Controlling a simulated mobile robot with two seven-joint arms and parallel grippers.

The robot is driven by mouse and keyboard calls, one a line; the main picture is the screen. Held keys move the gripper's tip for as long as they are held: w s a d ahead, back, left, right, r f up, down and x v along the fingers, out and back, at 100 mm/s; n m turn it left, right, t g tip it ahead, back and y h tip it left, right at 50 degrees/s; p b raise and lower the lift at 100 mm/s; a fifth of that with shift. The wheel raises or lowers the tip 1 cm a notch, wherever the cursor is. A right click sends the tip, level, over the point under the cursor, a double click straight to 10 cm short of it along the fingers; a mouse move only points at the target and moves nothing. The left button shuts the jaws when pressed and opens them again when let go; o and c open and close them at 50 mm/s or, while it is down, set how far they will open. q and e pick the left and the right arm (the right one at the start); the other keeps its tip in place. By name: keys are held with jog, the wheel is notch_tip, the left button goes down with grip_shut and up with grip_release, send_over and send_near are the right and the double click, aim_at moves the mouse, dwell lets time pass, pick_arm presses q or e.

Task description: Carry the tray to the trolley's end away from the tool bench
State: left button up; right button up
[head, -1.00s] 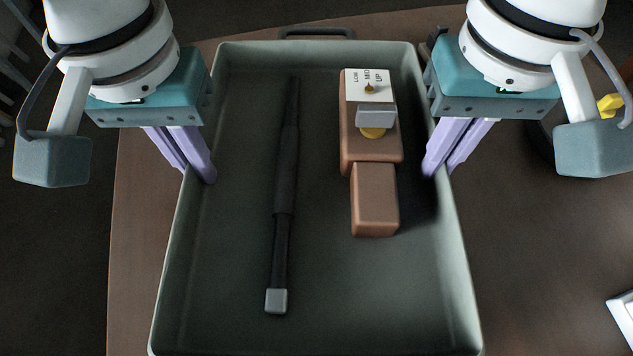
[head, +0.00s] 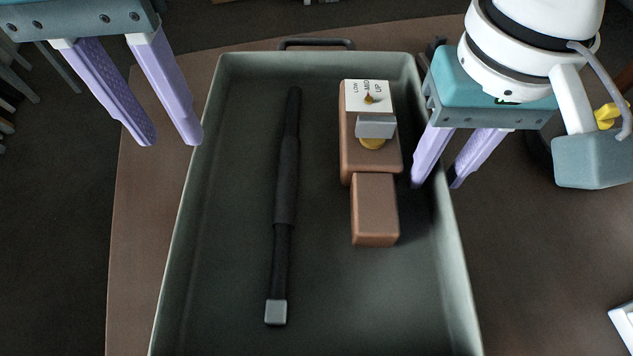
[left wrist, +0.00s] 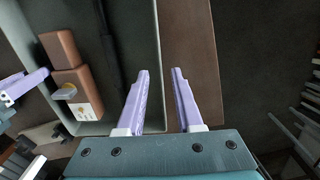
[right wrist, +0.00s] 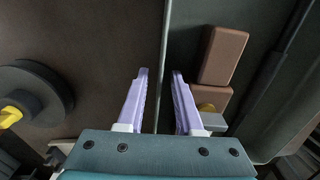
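The grey-green tray (head: 335,290) lies on a brown wooden top (head: 135,250), which I take as the trolley's. In it are a dark rod with a pale square end (head: 285,180) and a brown two-part block (head: 375,210) with a LOW/MID/UP plate. My left gripper (head: 170,142) is open and empty, above the tray's left rim near its far corner. In the left wrist view the rim (left wrist: 158,70) shows between its fingers (left wrist: 156,72). My right gripper (head: 435,185) is open, its fingers either side of the right wall. That wall (right wrist: 163,40) runs between the fingers in the right wrist view.
A dark handle (head: 317,43) stands at the tray's far end. A dark round thing with a yellow knob (right wrist: 35,100) is right of the tray. A white object (head: 622,318) is cut off at lower right. The tool bench cannot be identified.

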jog(key=shift+r, duration=0.25)
pick_arm(q)
notch_tip(320, 180, up, 4)
jog(key=shift+f, duration=0.1)
pick_arm(e)
notch_tip(320, 180, up, 12)
jog(key=shift+f, duration=0.25)
dwell(0.3)
